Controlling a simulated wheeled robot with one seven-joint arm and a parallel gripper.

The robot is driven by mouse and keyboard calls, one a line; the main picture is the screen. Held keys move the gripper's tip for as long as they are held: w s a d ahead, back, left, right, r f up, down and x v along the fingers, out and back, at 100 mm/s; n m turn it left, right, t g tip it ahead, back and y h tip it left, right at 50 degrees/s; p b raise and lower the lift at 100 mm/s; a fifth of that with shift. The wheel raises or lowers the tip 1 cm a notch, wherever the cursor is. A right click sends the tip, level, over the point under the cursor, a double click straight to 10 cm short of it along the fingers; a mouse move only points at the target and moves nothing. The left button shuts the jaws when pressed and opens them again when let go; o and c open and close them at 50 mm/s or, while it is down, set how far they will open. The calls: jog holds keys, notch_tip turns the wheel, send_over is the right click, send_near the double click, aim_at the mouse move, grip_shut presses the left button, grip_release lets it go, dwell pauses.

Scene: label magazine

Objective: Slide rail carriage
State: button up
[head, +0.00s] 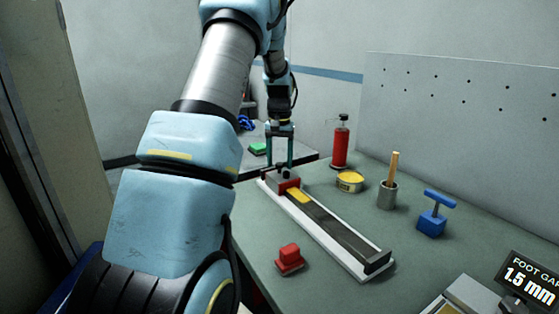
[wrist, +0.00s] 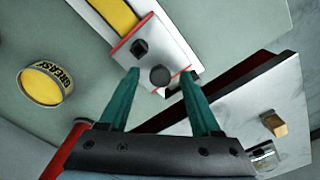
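The rail (head: 372,273) is a white-edged dark track running from the far left to the near right, with a dark end block (head: 377,262) at its near end. The carriage (head: 286,184), grey and red, sits at the far end, beside a yellow stretch of track (head: 300,196). In the wrist view the carriage (wrist: 147,35) has a pale top, red edges, a dark square knob (wrist: 140,47) and a dark round knob (wrist: 160,76). My gripper (head: 279,165) is over the carriage. Its teal fingers (wrist: 160,73) are apart, with the round knob appearing between their tips; contact cannot be told.
On the green bench stand a red bottle (head: 340,150), a yellow grease tin (head: 349,182), a cup with a brush-like handle (head: 387,196), a blue T-handled tool (head: 432,220) and a red block (head: 289,260). A display (head: 530,282) reads 1.5 mm. A perforated panel (head: 460,120) stands behind.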

aim_at(279, 164)
notch_tip(279, 164, up, 11)
jog(key=b, duration=0.2)
jog(key=shift+b, duration=0.35)
jog(key=shift+f, duration=0.15)
jog(key=s+a+f, duration=0.3)
jog(key=s, duration=0.6)
jog(key=s+a+f+n+t, duration=0.1)
jog(key=s+a+f, duration=0.2)
jog(key=s, duration=0.6)
jog(key=s+a+f+n, duration=0.1)
jog(key=s+a+f, duration=0.2)
jog(key=s, duration=0.6)
notch_tip(279, 164, down, 2)
jog(key=shift+s+a+f+t, duration=0.2)
jog(key=shift+s+a+t, duration=0.1)
jog(key=shift+s, duration=0.05)
